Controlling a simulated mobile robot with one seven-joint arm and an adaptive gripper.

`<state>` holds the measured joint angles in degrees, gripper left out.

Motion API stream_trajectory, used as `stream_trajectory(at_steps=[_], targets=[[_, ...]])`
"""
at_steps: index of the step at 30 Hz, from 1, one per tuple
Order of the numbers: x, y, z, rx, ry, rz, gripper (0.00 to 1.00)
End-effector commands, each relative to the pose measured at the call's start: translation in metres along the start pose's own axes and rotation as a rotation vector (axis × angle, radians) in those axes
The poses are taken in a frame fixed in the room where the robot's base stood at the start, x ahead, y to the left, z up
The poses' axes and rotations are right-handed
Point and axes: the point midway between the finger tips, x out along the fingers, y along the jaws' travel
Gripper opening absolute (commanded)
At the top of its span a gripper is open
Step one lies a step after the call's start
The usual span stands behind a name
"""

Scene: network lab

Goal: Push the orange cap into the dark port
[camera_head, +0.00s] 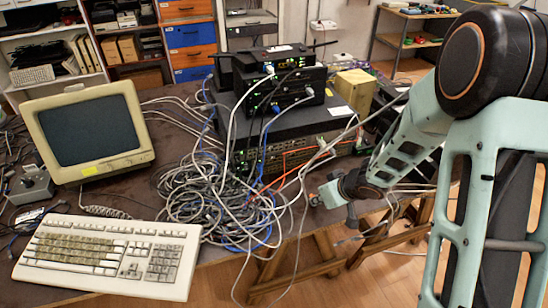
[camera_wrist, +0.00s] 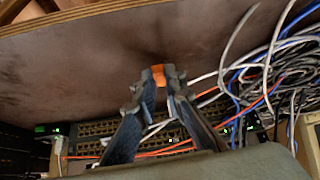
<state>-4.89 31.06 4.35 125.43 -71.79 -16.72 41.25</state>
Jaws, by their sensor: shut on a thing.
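My gripper (camera_wrist: 160,80) is shut on the orange cap (camera_wrist: 158,74), which shows as a small orange patch between the fingertips in the wrist view. In the head view my gripper (camera_head: 331,195) is low at the table's right front edge, in front of the stacked network gear; the cap cannot be made out there. The rack unit (camera_head: 310,150) has rows of ports on its front face. Those rows (camera_wrist: 95,128) also show in the wrist view, partly behind my fingers. I cannot single out the dark port. The cap looks apart from the port rows.
A large tangle of grey and blue cables (camera_head: 215,200) lies left of my gripper, and loose cables hang across the unit's front. Orange cables (camera_wrist: 170,150) run along the ports. A keyboard (camera_head: 105,255) and a monitor (camera_head: 90,130) stand at the left.

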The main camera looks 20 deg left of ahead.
Motion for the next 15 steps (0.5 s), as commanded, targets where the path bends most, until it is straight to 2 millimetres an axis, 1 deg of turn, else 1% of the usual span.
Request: stream_trajectory(at_steps=[1, 15], targets=[[-0.004, 0.0, -0.003, 0.0, 0.0, 0.0, 0.0], [-0.021, 0.0, -0.015, 0.0, 0.0, 0.0, 0.0]])
